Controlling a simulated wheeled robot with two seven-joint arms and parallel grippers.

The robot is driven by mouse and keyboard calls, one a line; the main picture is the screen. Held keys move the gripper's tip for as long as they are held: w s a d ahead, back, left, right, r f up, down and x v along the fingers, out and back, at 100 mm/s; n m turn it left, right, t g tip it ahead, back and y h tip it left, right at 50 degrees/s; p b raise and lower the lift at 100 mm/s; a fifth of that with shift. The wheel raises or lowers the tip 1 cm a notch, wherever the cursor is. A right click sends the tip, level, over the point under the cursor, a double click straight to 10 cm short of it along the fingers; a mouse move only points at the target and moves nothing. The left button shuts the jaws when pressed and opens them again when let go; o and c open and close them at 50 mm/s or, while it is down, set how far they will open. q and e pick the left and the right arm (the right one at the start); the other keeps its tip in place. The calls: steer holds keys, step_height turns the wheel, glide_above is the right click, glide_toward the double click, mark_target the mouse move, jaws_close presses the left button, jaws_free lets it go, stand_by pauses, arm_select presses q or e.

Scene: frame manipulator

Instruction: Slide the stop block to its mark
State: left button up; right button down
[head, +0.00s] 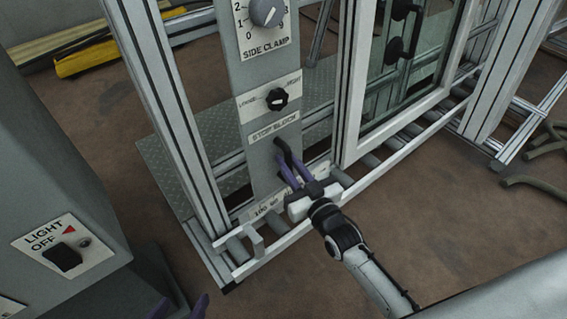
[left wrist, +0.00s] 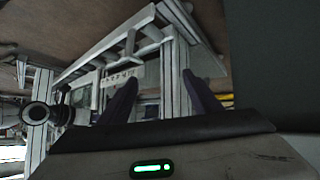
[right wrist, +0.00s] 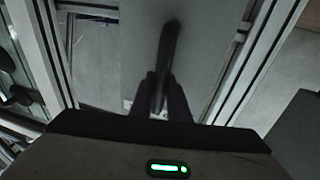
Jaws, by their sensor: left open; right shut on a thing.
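My right gripper (head: 289,168) is shut on a dark upright handle (head: 280,147) below the STOP BLOCK label (head: 275,131) on the grey panel. In the right wrist view the dark handle (right wrist: 169,50) stands between the two fingers (right wrist: 166,98). A scale plate (head: 266,207) with numbers shows low on the panel, partly hidden by my gripper. I cannot make out the block's mark. My left gripper (head: 181,308) is open and empty at the bottom edge of the head view; its fingers (left wrist: 160,95) show apart in the left wrist view.
A black knob (head: 277,99) and the SIDE CLAMP dial (head: 266,12) sit higher on the panel. A white window frame (head: 350,148) stands to the right above rollers. A grey cabinet with a LIGHT switch (head: 62,258) stands at the left.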

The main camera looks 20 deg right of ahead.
steer(key=d, duration=0.1)
steer(key=w+d, duration=0.1)
steer(key=d, duration=0.1)
steer(key=shift+w+d, duration=0.1)
steer(key=shift+d, duration=0.15)
arm_select(q)
steer(key=shift+s+a+f, duration=0.25)
steer(key=shift+s+a, duration=0.05)
steer(key=shift+s, duration=0.15)
arm_select(e)
steer(key=shift+a, duration=0.1)
steer(key=c, duration=1.7)
jaws_free()
arm_select(q)
steer(key=shift+d, duration=0.1)
arm_select(e)
steer(key=shift+s, duration=0.2)
arm_select(q)
steer(key=r+p, duration=0.1)
steer(key=p, duration=0.1)
steer(key=shift+s+a+r+p, duration=0.2)
steer(key=shift+a+r+p, duration=0.15)
steer(key=shift+a+p, duration=0.05)
arm_select(e)
steer(key=s, duration=0.3)
steer(key=s+d, duration=0.1)
steer(key=s, duration=0.6)
steer(key=shift+d, duration=0.35)
